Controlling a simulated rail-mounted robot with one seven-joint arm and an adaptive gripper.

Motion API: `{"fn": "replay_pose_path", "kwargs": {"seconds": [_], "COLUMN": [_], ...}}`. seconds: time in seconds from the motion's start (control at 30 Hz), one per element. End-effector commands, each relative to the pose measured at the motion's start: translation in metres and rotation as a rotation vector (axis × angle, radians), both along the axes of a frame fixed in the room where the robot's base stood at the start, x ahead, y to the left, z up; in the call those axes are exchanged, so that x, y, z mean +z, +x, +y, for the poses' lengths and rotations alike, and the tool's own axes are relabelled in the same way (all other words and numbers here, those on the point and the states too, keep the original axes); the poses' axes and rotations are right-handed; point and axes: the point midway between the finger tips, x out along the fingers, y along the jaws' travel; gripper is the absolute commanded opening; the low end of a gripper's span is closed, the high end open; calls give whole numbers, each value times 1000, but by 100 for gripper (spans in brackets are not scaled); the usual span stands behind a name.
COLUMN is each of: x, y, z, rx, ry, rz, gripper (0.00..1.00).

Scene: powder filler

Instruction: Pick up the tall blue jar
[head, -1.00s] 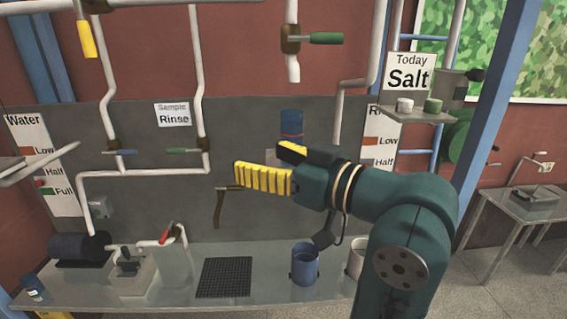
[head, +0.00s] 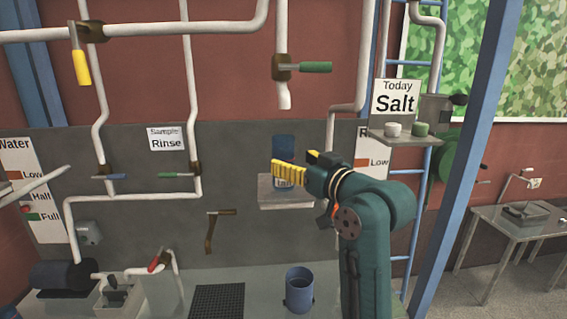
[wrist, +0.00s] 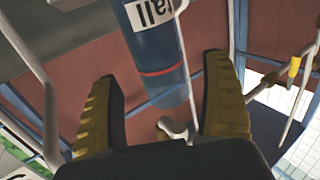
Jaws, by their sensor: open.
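The tall blue jar (head: 284,147) stands upright on a small grey wall shelf (head: 268,200). Its white label shows just below the yellow fingers. My gripper (head: 290,170) is level with the jar's lower part and overlaps it in the head view. In the wrist view the jar (wrist: 152,50), with a red band and a label reading "tall", shows between the two spread yellow fingers of my gripper (wrist: 158,85). The fingers are open and hold nothing. Whether they touch the jar cannot be told.
A wider blue container (head: 299,290) stands on the bench below, beside a black grid mat (head: 217,302). A pipe outlet with a green-handled valve (head: 315,67) hangs above the jar. A shelf with small white and green pots (head: 393,130) is to the right.

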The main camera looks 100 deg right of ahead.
Motion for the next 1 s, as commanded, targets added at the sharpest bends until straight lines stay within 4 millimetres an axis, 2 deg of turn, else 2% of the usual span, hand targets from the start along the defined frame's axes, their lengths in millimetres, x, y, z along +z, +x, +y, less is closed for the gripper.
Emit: {"fn": "replay_pose_path", "kwargs": {"seconds": [0.1,0.2,0.47,0.83,0.87,1.0], "x": [4,2,0,0,0,2], "y": [11,16,17,17,17,17], "z": [-20,-31,-34,-33,-33,-33], "rx": [1,1,0,0,0,0], "ry": [2,1,0,0,0,-3], "rz": [0,0,0,0,0,-1], "gripper": [81,81,81,10,8,7]}}
